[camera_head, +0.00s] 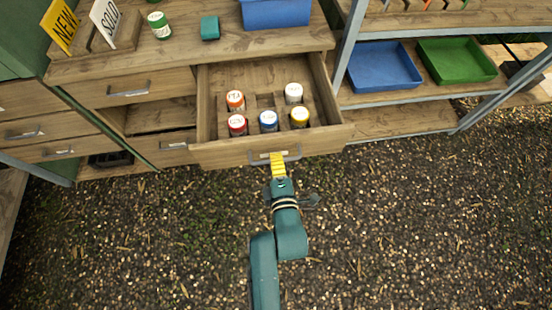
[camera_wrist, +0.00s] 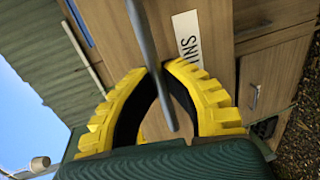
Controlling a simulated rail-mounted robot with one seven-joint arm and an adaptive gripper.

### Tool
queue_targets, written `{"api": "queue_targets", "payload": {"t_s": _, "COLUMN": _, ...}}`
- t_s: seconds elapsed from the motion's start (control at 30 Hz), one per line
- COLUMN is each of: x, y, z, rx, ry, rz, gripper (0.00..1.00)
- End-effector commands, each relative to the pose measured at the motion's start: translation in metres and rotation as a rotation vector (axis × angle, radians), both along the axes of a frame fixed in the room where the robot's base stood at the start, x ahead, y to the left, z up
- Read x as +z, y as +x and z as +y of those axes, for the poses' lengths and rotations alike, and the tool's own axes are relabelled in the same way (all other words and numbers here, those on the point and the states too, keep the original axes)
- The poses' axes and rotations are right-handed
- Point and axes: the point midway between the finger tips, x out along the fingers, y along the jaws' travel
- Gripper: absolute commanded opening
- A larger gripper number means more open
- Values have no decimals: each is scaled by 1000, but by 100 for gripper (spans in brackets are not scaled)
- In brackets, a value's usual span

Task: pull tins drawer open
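The tins drawer (camera_head: 325,139) is pulled well out of the wooden cabinet. Several round tins stand inside it, with orange, white, red, blue and yellow lids. My gripper (camera_head: 277,157) is at the grey bar handle (camera_head: 291,155) on its front. In the wrist view the handle (camera_wrist: 152,60) runs between the yellow fingers (camera_wrist: 160,75), whose tips close in on both sides of it. A white label (camera_wrist: 188,38) ending in "INS" shows on the drawer front beside the handle, its first part hidden.
Shut drawers (camera_head: 130,88) and an open gap (camera_head: 160,115) lie to the left. A green-lidded tin (camera_head: 159,25), a teal block (camera_head: 210,28) and a blue bin (camera_head: 275,14) stand on the worktop. A shelf at right holds blue (camera_head: 385,67) and green trays (camera_head: 456,60). The gravel (camera_head: 400,230) in front is clear.

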Motion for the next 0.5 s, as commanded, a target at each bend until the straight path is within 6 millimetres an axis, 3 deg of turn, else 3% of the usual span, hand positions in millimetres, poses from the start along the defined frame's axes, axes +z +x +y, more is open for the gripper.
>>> {"api": "queue_targets", "payload": {"t_s": 0.07, "x": 0, "y": 0, "z": 0, "rx": 0, "ry": 0, "rz": 1, "gripper": 0}}
{"api": "queue_targets", "payload": {"t_s": 0.1, "x": 0, "y": 0, "z": 0, "rx": 0, "ry": 0, "rz": 1, "gripper": 10}}
{"api": "queue_targets", "payload": {"t_s": 0.27, "x": 0, "y": 0, "z": 0, "rx": 0, "ry": 0, "rz": 1, "gripper": 39}}
{"api": "queue_targets", "payload": {"t_s": 0.5, "x": 0, "y": 0, "z": 0, "rx": 0, "ry": 0, "rz": 0, "gripper": 39}}
